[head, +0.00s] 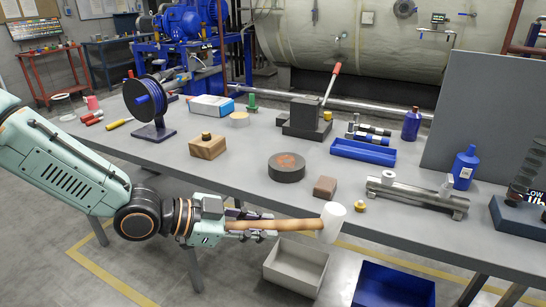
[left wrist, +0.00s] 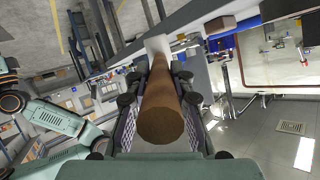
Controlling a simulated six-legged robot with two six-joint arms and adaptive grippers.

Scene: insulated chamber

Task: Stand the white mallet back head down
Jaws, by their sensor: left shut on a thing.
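The white mallet has a white head (head: 332,222) and a light brown wooden handle (head: 278,225). My left gripper (head: 240,226) is shut on the handle near its end. The mallet lies roughly level, its head pointing right, at the front edge of the grey table. In the left wrist view the handle (left wrist: 163,110) runs between the fingers (left wrist: 160,112), with its butt end toward the camera and the white head (left wrist: 157,45) beyond. I cannot tell whether the head touches the table. My right gripper is not in view.
A brown block (head: 325,187), a round dark disc (head: 286,167) and a small brass piece (head: 360,206) are near the head. A metal rail fixture (head: 415,197) stands to the right. A grey bin (head: 296,268) and a blue bin (head: 393,286) are below the front edge.

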